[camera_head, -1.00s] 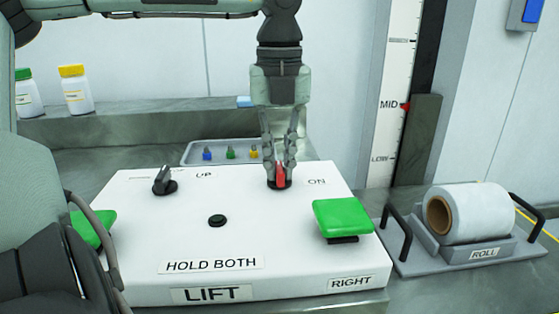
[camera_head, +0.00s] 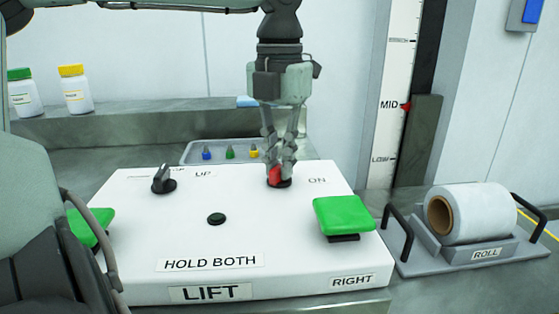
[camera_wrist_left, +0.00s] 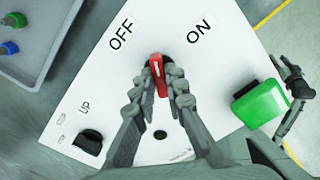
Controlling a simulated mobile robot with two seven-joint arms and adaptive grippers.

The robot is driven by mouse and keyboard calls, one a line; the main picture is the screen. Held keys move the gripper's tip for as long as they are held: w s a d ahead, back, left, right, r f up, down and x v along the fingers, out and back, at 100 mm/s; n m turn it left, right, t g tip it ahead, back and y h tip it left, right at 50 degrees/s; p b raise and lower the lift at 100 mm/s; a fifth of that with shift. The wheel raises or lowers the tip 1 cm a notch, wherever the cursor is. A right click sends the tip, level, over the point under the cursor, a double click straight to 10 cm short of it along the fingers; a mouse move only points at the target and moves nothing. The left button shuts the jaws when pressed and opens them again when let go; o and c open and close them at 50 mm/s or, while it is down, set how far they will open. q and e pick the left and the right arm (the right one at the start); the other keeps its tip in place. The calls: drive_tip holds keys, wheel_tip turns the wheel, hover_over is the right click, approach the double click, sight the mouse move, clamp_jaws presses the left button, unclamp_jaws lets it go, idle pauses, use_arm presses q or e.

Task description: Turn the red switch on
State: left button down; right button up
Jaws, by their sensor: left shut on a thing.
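The red switch (camera_head: 275,175) is a small red handle on a dark round base, on the white LIFT panel (camera_head: 120,215). The wrist view shows it from above (camera_wrist_left: 158,72), with a white mark on its top. My left gripper (camera_head: 281,170) is shut on it from above, with one finger on each side. In the wrist view the handle points up the picture with a slight lean to the left, between the OFF label (camera_wrist_left: 121,36) and the ON label (camera_wrist_left: 200,27). In the head view the gripper hides the OFF label. My right gripper does not show.
The panel also has a black knob (camera_head: 164,180), a dark button (camera_head: 216,219) and green pads at its right (camera_head: 343,214) and left (camera_head: 95,226). A small-parts tray (camera_head: 195,153) lies behind. A roll (camera_head: 470,212) on a handled stand is to the right.

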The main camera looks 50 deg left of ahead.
use_arm(q)
drive_tip(key=m, duration=0.2)
drive_tip(key=shift+m, duration=0.4)
drive_tip(key=m, duration=0.2)
drive_tip(key=shift+m, duration=1.2)
drive_tip(key=shift+m+p, duration=0.3)
drive_tip(key=shift+m, duration=1.7)
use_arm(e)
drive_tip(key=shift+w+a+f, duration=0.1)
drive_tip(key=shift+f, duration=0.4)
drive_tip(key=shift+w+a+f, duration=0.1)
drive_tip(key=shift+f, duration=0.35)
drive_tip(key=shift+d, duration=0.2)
use_arm(q)
drive_tip(key=c, duration=1.6)
unclamp_jaws()
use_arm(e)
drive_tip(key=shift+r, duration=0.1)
